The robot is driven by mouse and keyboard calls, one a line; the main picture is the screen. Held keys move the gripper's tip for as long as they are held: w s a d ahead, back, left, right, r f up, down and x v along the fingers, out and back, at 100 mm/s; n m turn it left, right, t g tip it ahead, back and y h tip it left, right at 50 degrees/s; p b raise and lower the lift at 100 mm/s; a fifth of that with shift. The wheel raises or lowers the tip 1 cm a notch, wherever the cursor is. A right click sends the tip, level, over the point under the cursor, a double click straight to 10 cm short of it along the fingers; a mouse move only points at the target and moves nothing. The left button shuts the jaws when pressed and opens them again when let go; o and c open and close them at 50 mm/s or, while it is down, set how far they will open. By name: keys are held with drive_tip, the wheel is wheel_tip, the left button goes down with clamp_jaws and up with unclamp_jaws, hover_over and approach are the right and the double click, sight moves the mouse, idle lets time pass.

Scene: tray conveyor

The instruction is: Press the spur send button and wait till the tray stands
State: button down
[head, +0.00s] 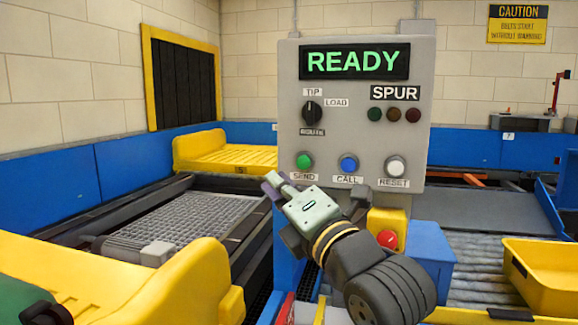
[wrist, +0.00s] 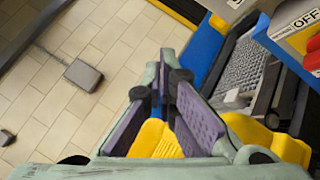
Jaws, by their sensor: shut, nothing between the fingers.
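The grey control panel (head: 362,120) fills the middle of the head view. Its display (head: 354,61) reads READY in green. The green send button (head: 304,161) is at its lower left, with a SEND label below it. The three lamps under the SPUR label (head: 394,115) look dark. My gripper (head: 272,186) is shut and empty, with its fingertips left of and below the send button; I see no contact. In the wrist view its purple-padded fingers (wrist: 166,78) meet at the tips. A yellow tray (head: 225,152) stands at the far end of the left conveyor.
The blue call button (head: 348,163) and white reset button (head: 396,167) sit right of the send button. A red stop button (head: 387,239) is below the panel. Another yellow tray (head: 545,278) is on the right rollers. A dark selector knob (head: 312,113) is above the buttons.

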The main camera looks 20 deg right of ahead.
sight(303, 162)
drive_tip(key=shift+s+d+f, duration=0.15)
drive_tip(key=shift+d, duration=0.35)
drive_tip(key=shift+w+d+p, duration=0.1)
drive_tip(key=shift+w+d, duration=0.7)
drive_tip(key=shift+w, duration=0.4)
drive_tip(key=shift+w+d+p, duration=0.1)
drive_tip(key=shift+w+d, duration=0.7)
drive_tip(key=shift+w, duration=0.45)
drive_tip(key=shift+w+d+p, duration=0.1)
drive_tip(key=shift+w+d, duration=0.7)
drive_tip(key=shift+w, duration=0.4)
drive_tip(key=shift+d, duration=0.1)
drive_tip(key=shift+w+d+b, duration=0.15)
drive_tip(key=shift+w+b, duration=0.15)
drive_tip(key=shift+w, duration=0.05)
